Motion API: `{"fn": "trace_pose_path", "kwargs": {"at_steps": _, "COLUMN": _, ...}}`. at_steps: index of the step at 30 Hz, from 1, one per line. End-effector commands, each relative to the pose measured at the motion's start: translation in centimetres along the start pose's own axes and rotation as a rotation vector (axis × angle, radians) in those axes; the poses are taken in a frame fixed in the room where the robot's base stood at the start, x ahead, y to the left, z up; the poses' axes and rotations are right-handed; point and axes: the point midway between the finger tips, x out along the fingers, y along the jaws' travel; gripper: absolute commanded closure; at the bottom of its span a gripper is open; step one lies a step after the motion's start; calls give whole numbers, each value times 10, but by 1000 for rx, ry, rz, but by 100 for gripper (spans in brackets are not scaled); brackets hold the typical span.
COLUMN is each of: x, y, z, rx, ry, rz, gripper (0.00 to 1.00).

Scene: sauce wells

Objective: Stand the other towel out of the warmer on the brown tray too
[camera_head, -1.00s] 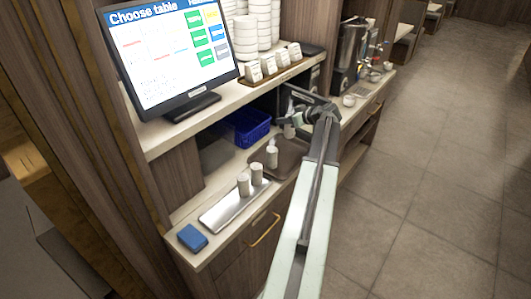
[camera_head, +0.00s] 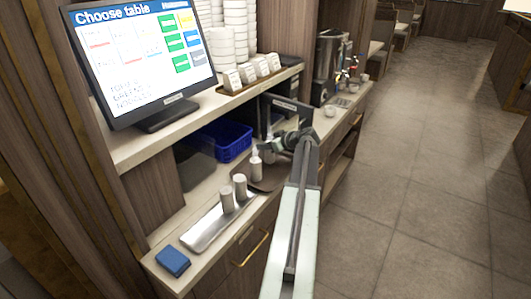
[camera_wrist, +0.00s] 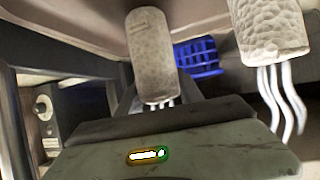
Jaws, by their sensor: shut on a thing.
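My gripper (camera_head: 274,143) is over the far part of the counter, in front of the warmer (camera_head: 284,112), a dark box. In the wrist view it is shut on a pale, textured rolled towel (camera_wrist: 152,52) with steam at its top; that picture is upside down. Another steaming towel (camera_wrist: 268,28) stands beside the held one, apart from it. This standing towel also shows in the head view (camera_head: 256,170), on the brown tray (camera_head: 272,183). The arm partly hides the tray and mostly hides the held towel. I cannot tell whether the held towel touches the tray.
A blue basket (camera_head: 231,140) stands behind. The shelf above holds a screen (camera_head: 145,60), cups and stacked bowls.

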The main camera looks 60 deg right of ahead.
Motion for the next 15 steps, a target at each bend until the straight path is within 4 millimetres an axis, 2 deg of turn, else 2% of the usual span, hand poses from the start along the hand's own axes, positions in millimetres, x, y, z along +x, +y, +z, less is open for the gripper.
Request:
{"fn": "trace_pose_path", "kwargs": {"at_steps": 1, "x": 8, "y": 0, "z": 15, "rx": 0, "ry": 0, "rz": 0, "gripper": 97}}
{"fn": "trace_pose_path", "kwargs": {"at_steps": 2, "x": 9, "y": 0, "z": 16, "rx": 0, "ry": 0, "rz": 0, "gripper": 97}}
{"fn": "trace_pose_path", "kwargs": {"at_steps": 12, "x": 9, "y": -1, "z": 16, "rx": -1, "ry": 0, "rz": -1, "gripper": 97}}
{"fn": "trace_pose_path", "kwargs": {"at_steps": 13, "x": 9, "y": -1, "z": 15, "rx": -1, "ry": 0, "rz": -1, "gripper": 51}}
{"fn": "trace_pose_path", "kwargs": {"at_steps": 15, "x": 9, "y": -1, "z": 14, "rx": -1, "ry": 0, "rz": -1, "gripper": 35}}
